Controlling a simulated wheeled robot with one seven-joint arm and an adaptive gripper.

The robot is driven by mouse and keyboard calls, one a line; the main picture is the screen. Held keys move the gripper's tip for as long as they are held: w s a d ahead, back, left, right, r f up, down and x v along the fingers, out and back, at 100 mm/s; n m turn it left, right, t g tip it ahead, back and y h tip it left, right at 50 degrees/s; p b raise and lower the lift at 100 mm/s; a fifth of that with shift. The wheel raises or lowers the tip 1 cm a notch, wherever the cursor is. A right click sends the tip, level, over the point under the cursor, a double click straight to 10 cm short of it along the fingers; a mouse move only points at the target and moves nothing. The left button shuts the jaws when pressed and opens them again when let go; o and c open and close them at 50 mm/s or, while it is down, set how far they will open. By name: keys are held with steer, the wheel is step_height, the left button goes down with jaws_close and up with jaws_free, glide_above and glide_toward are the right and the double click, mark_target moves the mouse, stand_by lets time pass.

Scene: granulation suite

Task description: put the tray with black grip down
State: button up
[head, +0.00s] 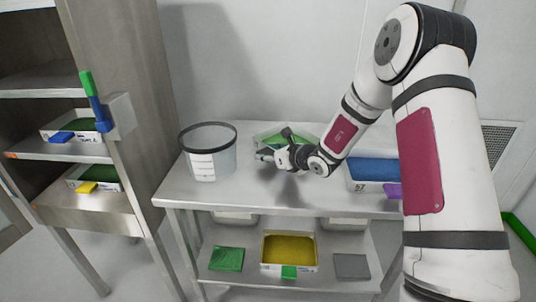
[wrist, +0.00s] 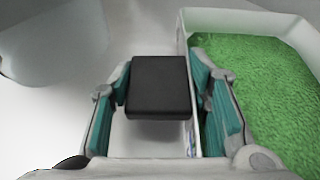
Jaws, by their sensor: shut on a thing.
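The tray with the black grip (head: 262,140) is a white tray holding green material, over the upper table at the back, partly hidden by my gripper (head: 282,157). In the wrist view, the tray (wrist: 186,28) fills the right side, with its green contents in full view. My gripper (wrist: 163,95) is shut on the black grip (wrist: 160,85), a dark block between its teal-padded fingers. A shadow lies on the table below my gripper. Whether the tray touches the table cannot be told.
A clear bin with a dark rim (head: 210,165) stands left of the tray. A tray with blue material and a purple grip (head: 372,186) stands to the right. The lower shelf holds a yellow-filled tray (head: 290,266) and flat green and grey pieces. A rack (head: 110,225) with trays stands left.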

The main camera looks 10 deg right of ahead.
steer(key=o, duration=1.2)
steer(key=shift+f, duration=0.1)
steer(key=shift+o, duration=1.3)
